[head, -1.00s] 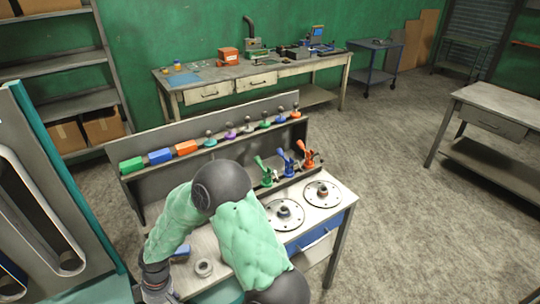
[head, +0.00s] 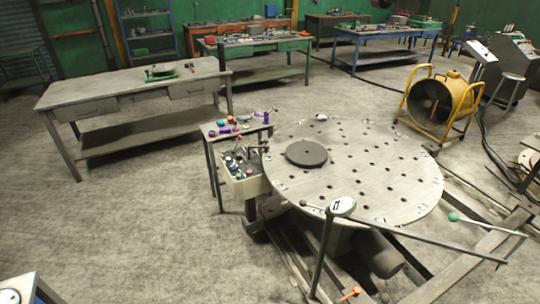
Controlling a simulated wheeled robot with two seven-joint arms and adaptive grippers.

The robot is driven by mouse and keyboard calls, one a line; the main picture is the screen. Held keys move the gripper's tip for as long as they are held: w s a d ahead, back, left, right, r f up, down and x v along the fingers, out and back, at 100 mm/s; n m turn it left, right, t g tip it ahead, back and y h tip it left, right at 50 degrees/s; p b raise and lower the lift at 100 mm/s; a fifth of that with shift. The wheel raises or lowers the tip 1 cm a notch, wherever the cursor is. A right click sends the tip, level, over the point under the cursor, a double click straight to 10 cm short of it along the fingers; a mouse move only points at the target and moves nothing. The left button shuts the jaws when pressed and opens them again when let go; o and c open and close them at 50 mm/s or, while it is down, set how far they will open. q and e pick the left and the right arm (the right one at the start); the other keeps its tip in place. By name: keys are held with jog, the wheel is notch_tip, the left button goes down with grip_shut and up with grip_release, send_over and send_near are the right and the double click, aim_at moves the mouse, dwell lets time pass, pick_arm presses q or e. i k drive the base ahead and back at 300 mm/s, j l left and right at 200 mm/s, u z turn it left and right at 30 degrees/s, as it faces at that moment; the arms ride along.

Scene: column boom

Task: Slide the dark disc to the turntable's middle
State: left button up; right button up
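The dark disc (head: 306,154) lies flat on the turntable (head: 385,160), near its left edge and off the middle. It is round, with a small mark or hole at its centre. The turntable is a large round grey metal plate with many dark holes. Nothing covers the disc in the head view. Neither of my grippers shows in this view.
A control box with coloured knobs (head: 243,178) and a small side table (head: 235,130) stand at the turntable's left. A post with a long bar (head: 420,240) stands at its front. A yellow fan (head: 440,98) stands behind right. Open floor (head: 130,220) lies to the left.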

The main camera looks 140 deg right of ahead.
aim_at(308, 154)
jog(key=z, duration=4.35)
